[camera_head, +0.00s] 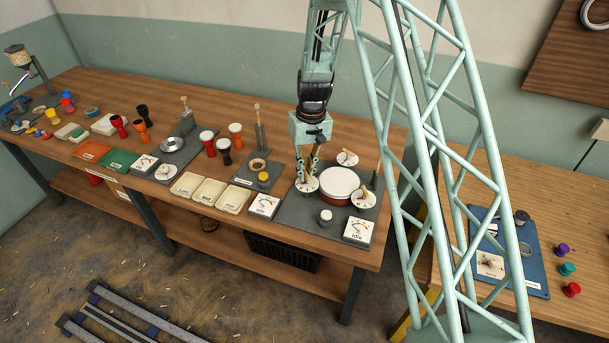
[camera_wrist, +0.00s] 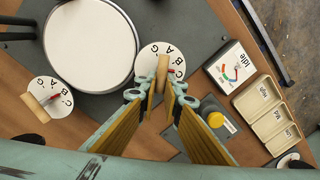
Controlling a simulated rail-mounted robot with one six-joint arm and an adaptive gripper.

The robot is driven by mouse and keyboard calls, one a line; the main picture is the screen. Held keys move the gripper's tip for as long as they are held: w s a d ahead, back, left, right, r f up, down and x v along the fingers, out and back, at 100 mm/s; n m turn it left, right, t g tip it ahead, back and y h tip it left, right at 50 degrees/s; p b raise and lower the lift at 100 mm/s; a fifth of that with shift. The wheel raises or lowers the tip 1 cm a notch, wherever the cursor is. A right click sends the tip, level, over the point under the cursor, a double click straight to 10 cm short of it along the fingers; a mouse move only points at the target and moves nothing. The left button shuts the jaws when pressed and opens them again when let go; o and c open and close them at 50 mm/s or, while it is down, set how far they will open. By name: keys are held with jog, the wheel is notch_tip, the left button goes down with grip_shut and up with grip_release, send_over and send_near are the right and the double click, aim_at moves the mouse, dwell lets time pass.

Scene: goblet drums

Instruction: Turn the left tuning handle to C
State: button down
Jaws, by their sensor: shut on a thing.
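The left tuning dial (camera_head: 304,186) is a white disc at the left of a round drum with a white head (camera_head: 340,181) and red side. In the wrist view the dial (camera_wrist: 149,52) shows the letters C, B, A and G. Its wooden handle (camera_wrist: 162,68) stands between the fingertips of my gripper (camera_wrist: 161,98). My gripper (camera_head: 308,171) reaches down from above in the head view and is shut on the handle. A bit of red shows beside the handle; I cannot tell which letter it marks.
Two more dials with wooden handles stand at the back (camera_head: 347,158) and right (camera_head: 362,200) of the drum. An Idle gauge (camera_head: 357,230) and a small knob (camera_head: 325,216) are in front. Trays (camera_head: 208,193) and another Idle gauge (camera_head: 263,206) lie to the left.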

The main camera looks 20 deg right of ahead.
jog(key=shift+d+m, duration=0.15)
jog(key=shift+m, duration=0.45)
jog(key=c, duration=2.8)
grip_release()
jog(key=shift+r, duration=0.15)
jog(key=shift+d+r, duration=0.2)
jog(key=shift+r, duration=2.75)
jog(key=shift+d+r, duration=0.2)
jog(key=shift+r, duration=2.7)
jog(key=shift+r, duration=0.1)
